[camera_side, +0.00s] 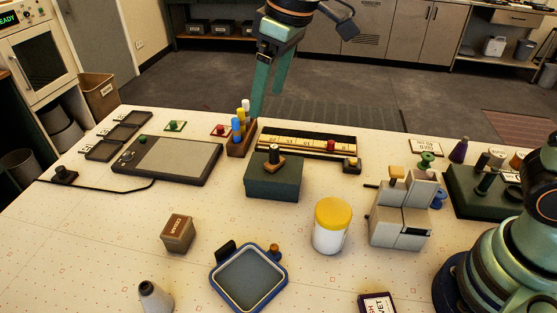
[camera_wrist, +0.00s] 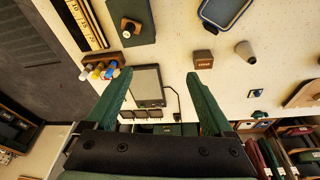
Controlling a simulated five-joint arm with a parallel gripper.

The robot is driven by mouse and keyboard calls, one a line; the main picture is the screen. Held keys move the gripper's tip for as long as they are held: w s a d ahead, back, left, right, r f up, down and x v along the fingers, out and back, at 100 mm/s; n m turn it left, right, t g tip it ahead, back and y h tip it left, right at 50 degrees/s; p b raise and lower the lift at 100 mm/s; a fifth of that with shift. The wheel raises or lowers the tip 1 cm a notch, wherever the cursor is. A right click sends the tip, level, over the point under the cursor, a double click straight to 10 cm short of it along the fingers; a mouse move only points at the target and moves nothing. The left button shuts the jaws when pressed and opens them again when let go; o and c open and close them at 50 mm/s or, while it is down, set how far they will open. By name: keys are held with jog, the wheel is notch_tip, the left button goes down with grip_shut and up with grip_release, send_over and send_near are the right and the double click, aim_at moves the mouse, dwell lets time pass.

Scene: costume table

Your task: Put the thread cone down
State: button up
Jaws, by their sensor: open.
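My gripper (camera_side: 267,100) is open and empty, pointing down near the far edge of the table. Its two green fingers show wide apart in the wrist view (camera_wrist: 158,76), with nothing between them. A grey cone (camera_side: 153,297), the likeliest thread cone, stands on the pale table (camera_side: 110,240) at the near left, well away from my gripper. The cone also shows in the wrist view (camera_wrist: 244,51), right of the fingers. A dark purple cone (camera_side: 459,151) stands at the far right; I cannot tell whether it is thread too.
A flat grey tablet (camera_side: 168,160), dark green box (camera_side: 273,180), yellow-lidded jar (camera_side: 332,226), brown box (camera_side: 178,233) and blue-rimmed tray (camera_side: 248,278) spread across the table. Bare table surrounds the grey cone.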

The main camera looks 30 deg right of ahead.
jog(key=s+d+f+m+t, duration=0.1)
jog(key=s+d+m, duration=0.2)
jog(key=d, duration=0.6)
jog(key=s+d+f+m+t+h, duration=0.1)
jog(key=s+d+f+m+t, duration=0.1)
jog(key=s+d, duration=0.6)
jog(key=shift+s+d+m, duration=0.2)
jog(key=shift+d+m, duration=0.4)
jog(key=shift+d, duration=0.6)
